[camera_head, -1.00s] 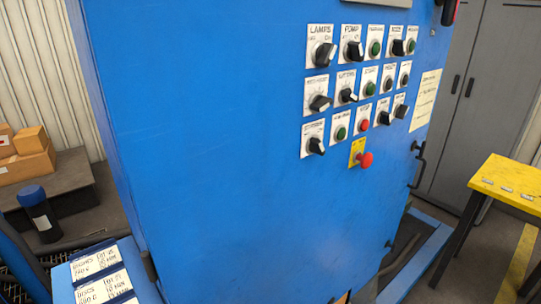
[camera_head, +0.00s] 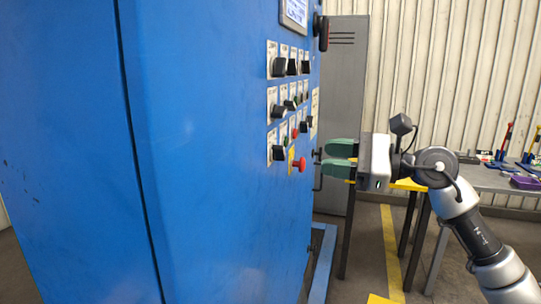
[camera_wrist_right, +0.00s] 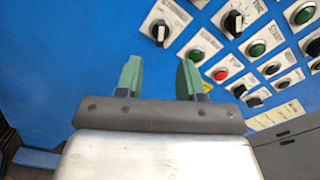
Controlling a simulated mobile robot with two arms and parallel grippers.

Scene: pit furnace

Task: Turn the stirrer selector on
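The stirrer selector (camera_head: 278,152) is a black knob on a white plate, lowest at the near left of the blue cabinet's control panel. In the right wrist view it (camera_wrist_right: 160,32) shows ahead of the gap between the fingers, its handle pointing roughly up and down the picture. My right gripper (camera_head: 328,159) is open and empty, with green fingertips directed at the panel. It stands off to the right of the selector, apart from it, near the red mushroom button (camera_head: 299,165). The selector's position marks are too small to read. My left gripper is not in view.
Other selectors and push buttons sit close by, including a green button (camera_wrist_right: 195,55) and a red button (camera_wrist_right: 221,74). A yellow table (camera_head: 408,185) and a grey bench (camera_head: 490,178) stand behind my right arm. Free floor lies right of the cabinet.

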